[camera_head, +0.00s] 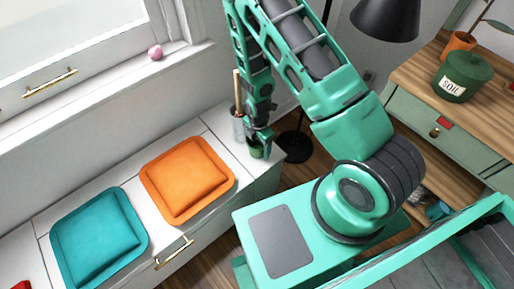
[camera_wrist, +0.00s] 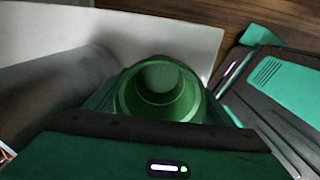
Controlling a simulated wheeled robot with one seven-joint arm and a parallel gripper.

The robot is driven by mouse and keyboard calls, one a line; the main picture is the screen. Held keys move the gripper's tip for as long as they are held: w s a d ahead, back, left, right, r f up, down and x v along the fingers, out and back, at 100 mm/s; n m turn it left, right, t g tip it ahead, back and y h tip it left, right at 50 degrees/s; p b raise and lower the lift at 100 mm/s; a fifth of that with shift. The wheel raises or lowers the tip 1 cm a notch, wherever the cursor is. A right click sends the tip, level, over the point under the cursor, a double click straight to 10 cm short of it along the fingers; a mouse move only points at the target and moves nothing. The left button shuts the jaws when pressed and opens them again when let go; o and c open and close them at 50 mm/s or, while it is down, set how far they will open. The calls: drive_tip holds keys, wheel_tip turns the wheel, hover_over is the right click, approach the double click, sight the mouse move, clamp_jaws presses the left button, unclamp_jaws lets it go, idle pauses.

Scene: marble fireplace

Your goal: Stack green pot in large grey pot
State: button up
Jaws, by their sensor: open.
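The small green pot (camera_head: 256,151) stands on the right end of the white bench, directly below my gripper (camera_head: 259,134). In the wrist view, the green pot (camera_wrist: 158,92) shows from above, with its round mouth open and empty. My gripper is open and is right at the pot's rim. I cannot tell whether the fingers touch the pot. A grey container (camera_head: 238,124) with a wooden stick stands just behind and left of my gripper, partly hidden by it. A blurred grey shape (camera_wrist: 50,95) at the left of the wrist view may be the same container.
An orange cushion (camera_head: 187,180) and a teal cushion (camera_head: 99,236) lie on the white bench (camera_head: 258,172). A black lamp (camera_head: 386,18) stands behind my arm. A green soil pot (camera_head: 463,77) and an orange planter (camera_head: 459,42) stand on the wooden cabinet (camera_head: 419,68) at right.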

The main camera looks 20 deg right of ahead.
drive_tip(key=c, duration=0.7)
drive_tip(key=shift+c, duration=0.3)
drive_tip(key=shift+r, duration=0.2)
